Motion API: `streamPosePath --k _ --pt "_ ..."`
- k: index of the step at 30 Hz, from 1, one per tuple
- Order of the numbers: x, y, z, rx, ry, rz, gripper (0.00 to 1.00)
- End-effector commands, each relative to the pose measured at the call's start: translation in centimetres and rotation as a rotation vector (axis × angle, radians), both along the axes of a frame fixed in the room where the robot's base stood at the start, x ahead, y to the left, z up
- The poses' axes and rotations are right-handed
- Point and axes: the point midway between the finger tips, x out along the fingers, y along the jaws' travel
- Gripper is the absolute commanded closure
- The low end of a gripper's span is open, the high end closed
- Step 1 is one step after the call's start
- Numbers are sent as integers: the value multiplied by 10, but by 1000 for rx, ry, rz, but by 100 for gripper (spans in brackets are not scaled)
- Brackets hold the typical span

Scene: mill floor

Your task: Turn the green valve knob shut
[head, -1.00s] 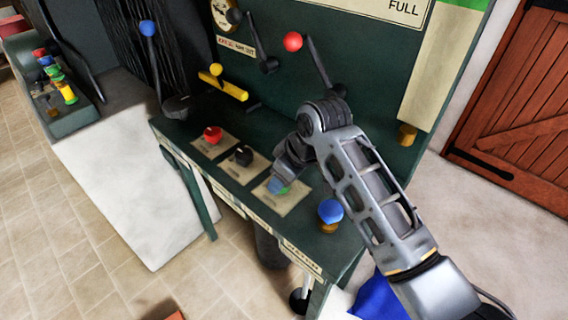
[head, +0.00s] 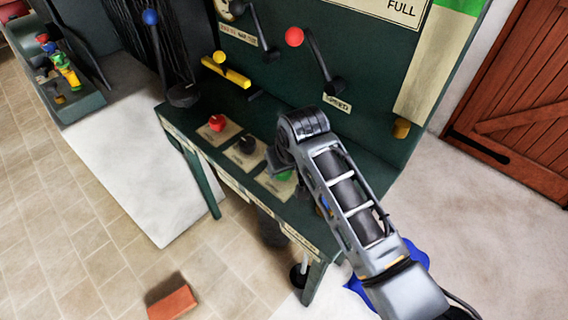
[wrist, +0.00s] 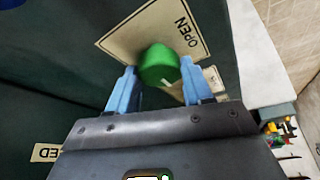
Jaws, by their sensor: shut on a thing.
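The green valve knob (wrist: 158,66) sits on a cream plate (wrist: 122,44) marked OPEN in the wrist view. My gripper (wrist: 160,84) has its two blue fingers on either side of the knob and is shut on it. In the head view the green knob (head: 284,175) shows partly beneath my wrist, on the sloping green bench. My arm hides part of its plate there.
A red knob (head: 217,123) and a black knob (head: 247,145) sit on plates beside it. Levers with blue (head: 151,17) and red (head: 294,37) balls and a yellow handle (head: 226,72) stand behind. A brick (head: 172,302) lies on the floor.

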Motion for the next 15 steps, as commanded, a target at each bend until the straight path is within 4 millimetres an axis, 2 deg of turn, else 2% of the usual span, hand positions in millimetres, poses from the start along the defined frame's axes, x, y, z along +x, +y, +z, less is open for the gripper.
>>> streamPosePath --k 9,10,15 --pt "1 0 1 1 -4 -3 80" --pt "1 0 1 1 -5 -3 49" --pt "1 0 1 1 -3 -1 32"
